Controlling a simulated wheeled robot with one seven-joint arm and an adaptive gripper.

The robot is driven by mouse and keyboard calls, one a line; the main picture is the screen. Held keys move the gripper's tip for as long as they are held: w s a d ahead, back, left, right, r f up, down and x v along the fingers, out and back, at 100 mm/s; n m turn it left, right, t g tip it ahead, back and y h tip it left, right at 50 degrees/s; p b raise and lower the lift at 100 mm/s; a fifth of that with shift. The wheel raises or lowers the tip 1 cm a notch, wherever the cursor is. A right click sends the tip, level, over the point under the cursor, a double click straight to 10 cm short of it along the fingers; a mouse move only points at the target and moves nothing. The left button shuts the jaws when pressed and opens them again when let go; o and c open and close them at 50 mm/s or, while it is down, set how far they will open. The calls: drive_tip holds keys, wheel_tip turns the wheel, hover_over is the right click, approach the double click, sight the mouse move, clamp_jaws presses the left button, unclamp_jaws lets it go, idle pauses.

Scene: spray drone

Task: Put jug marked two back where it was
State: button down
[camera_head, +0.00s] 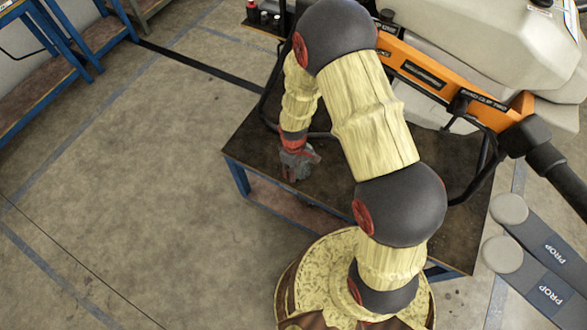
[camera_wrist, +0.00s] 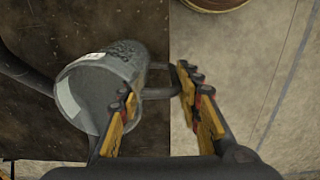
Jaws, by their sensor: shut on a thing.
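A grey, see-through jug (camera_wrist: 95,85) with a pale label on its side shows in the wrist view. Raised marks are on its wall, but I cannot read a number. Its handle (camera_wrist: 157,94) points right. My gripper (camera_wrist: 157,100) is shut on the jug, with one finger overlapping the jug's body and the other beyond the handle. In the head view my gripper (camera_head: 298,162) is over the left part of the dark table (camera_head: 245,150), and I cannot make out the jug apart from it. I cannot tell whether the jug touches the tabletop.
The spray drone (camera_head: 480,50), with an orange frame and pale tank, stands at the table's far side. A dark hose (camera_wrist: 25,75) runs left of the jug. The table edge is close by, with open floor (camera_head: 130,160) to the left. Blue benches (camera_head: 50,60) stand far left.

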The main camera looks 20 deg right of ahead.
drive_tip(key=shift+f+b, duration=0.4)
drive_tip(key=shift+f, duration=0.2)
drive_tip(key=c, duration=1.2)
unclamp_jaws()
wheel_tip(320, 180, up, 12)
